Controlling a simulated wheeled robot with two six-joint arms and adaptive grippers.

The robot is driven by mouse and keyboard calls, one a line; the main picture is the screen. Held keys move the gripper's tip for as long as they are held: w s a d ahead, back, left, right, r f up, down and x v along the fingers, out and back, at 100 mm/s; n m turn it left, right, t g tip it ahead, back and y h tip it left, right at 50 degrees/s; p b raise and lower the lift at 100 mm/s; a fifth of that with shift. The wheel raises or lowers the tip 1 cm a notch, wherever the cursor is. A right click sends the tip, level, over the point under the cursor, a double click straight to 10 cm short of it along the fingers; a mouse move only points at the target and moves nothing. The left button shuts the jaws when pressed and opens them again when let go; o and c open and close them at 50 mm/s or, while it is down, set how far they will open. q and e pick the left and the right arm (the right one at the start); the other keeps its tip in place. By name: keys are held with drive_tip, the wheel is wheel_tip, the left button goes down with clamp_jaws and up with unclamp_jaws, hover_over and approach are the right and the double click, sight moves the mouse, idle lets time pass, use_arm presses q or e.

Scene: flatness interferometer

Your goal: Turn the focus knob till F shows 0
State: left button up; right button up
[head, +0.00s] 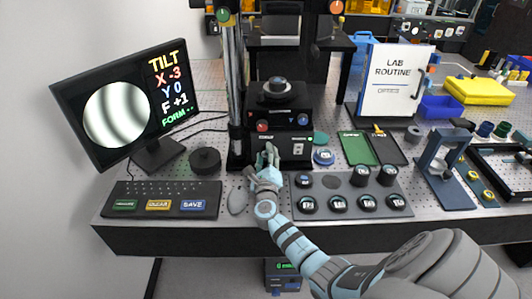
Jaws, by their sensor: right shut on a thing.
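The monitor (128,103) at the left shows TILT, X -3, Y 0, F +1 and a FORM line. Beside the readout is a round fringe picture with dark, slightly curved bands. The interferometer (276,108) stands at the back centre, with a red knob (262,126) and a blue knob (303,119) on its front. My right gripper (268,158) is at the lower front of its base, shut on what appears to be the focus knob. The fingers hide most of that knob. My left gripper is not in view.
A keyboard (160,198), a mouse (237,200) and a dark round part (205,160) lie left of my gripper. A grey tray (345,206) with several round pieces lies close on its right. A stand (445,170) is farther right.

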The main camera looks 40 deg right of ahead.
drive_tip(key=shift+n, duration=0.6)
drive_tip(key=o, duration=1.2)
drive_tip(key=shift+c, duration=0.2)
drive_tip(key=shift+a, duration=0.1)
drive_tip(key=v, duration=1.2)
drive_tip(key=shift+s, duration=0.1)
